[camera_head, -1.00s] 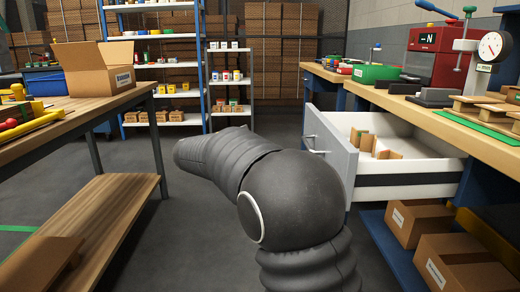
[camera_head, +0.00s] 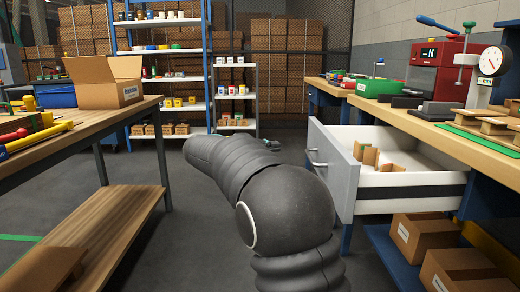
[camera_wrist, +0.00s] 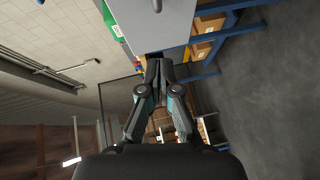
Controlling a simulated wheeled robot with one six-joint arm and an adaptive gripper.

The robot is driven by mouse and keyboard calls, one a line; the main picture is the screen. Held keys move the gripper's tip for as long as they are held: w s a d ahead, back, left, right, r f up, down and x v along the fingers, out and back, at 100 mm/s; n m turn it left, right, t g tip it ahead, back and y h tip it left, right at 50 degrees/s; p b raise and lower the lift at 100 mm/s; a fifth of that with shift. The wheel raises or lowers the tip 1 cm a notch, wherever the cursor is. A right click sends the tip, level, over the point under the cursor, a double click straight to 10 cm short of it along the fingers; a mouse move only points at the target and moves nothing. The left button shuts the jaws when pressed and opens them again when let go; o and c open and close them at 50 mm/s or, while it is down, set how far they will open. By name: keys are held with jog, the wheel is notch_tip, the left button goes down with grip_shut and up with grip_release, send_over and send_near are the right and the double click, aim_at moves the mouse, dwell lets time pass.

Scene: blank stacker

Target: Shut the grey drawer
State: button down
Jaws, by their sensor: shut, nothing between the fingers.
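The grey drawer (camera_head: 335,168) stands open under the right workbench, its white box pulled out into the aisle. Its front has a metal handle (camera_head: 316,159) facing left. In the wrist view, the grey drawer front (camera_wrist: 175,22) shows at the top, with part of the handle at the upper edge. My gripper (camera_wrist: 158,68) is shut and empty, its fingertips close to the lower edge of the drawer front in the picture; I cannot tell whether they touch.
Wooden dividers (camera_head: 370,156) stand inside the drawer. Cardboard boxes (camera_head: 425,236) sit on the blue lower shelf beneath it. A wooden table (camera_head: 85,118) with an open carton (camera_head: 108,84) is at the left. Grey floor (camera_head: 190,235) lies free between table and drawer.

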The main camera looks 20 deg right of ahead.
jog(key=d+f, duration=0.1)
jog(key=d, duration=0.6)
jog(key=shift+s+f+b, duration=0.2)
jog(key=shift+s+b, duration=0.1)
